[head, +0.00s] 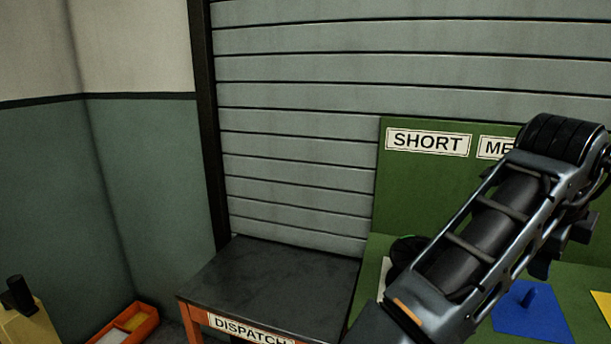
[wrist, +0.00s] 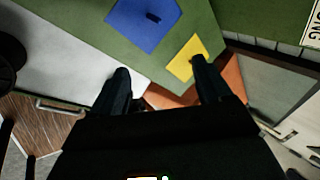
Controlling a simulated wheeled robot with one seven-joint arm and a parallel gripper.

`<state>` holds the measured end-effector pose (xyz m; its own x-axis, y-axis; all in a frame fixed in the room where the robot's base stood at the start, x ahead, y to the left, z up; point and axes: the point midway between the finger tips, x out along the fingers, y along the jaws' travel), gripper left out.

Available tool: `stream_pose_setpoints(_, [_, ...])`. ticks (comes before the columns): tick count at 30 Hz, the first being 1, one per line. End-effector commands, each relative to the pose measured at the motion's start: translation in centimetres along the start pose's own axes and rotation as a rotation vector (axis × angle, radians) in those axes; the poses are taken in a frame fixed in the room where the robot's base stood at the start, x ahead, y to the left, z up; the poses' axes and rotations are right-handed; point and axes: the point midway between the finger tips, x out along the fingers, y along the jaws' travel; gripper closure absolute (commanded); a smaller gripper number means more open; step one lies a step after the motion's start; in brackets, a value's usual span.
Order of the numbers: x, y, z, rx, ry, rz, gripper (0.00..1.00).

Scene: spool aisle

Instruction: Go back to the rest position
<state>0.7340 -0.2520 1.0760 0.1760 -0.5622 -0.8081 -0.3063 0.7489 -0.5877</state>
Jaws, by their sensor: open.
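My gripper (wrist: 163,88) is in the wrist view, with its two dark fingers apart and nothing between them. It is above the near edge of a green board top. In the head view my arm crosses the right side and hides part of the green stand; the gripper itself is not visible there. A blue plate with a peg (head: 531,311) lies on the green surface at the lower right, and it also shows in the wrist view (wrist: 140,30). A yellow plate (wrist: 186,58) lies beside it near one fingertip; whether they touch I cannot tell.
A dark-topped table (head: 275,285) labelled DISPATCH stands left of the green stand (head: 400,185), and its visible top is bare. An orange tray (head: 148,322) is on the floor at lower left. A yellow object with a black knob (head: 22,322) is at the left edge.

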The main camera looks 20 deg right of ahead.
Motion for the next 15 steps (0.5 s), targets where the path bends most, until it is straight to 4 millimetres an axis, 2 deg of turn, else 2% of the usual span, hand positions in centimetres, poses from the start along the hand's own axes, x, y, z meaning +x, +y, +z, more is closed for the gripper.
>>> stream_pose_setpoints(3, [0.9,-2.4,-1.6,-0.135,0.055,-0.174,0.22])
stream_pose_setpoints(9, [1.0,-5.7,-2.7,-0.415,0.139,-0.465,0.22])
stream_pose_setpoints(15, [0.6,-6.5,-2.5,-0.717,0.215,-0.710,0.22])
